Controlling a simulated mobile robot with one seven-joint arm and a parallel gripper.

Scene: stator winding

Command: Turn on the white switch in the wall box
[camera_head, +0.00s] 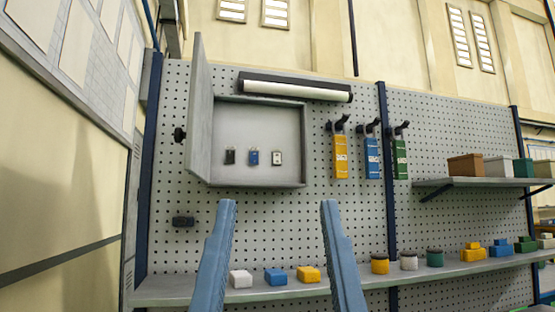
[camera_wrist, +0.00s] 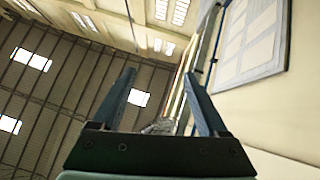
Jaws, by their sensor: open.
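The wall box (camera_head: 256,116) is on the pegboard at upper left in the head view, its door (camera_head: 199,115) swung open to the left. Inside, three switches sit in a row: a black one (camera_head: 230,156), a blue one (camera_head: 253,158) and the white switch (camera_head: 277,158) at the right. Whether each is on or off is too small to tell. My gripper (camera_head: 278,206) is open and empty; its two blue fingers point up below the box, apart from it. In the wrist view my gripper (camera_wrist: 167,80) shows open, with no switch or box in sight.
A lamp bar (camera_head: 295,88) is above the box. Yellow, blue and green items hang on hooks to its right, the yellow one (camera_head: 341,157) nearest. A lower shelf (camera_head: 335,285) holds blocks and jars; an upper shelf (camera_head: 480,183) at right holds bins. The pegboard below the box is mostly clear.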

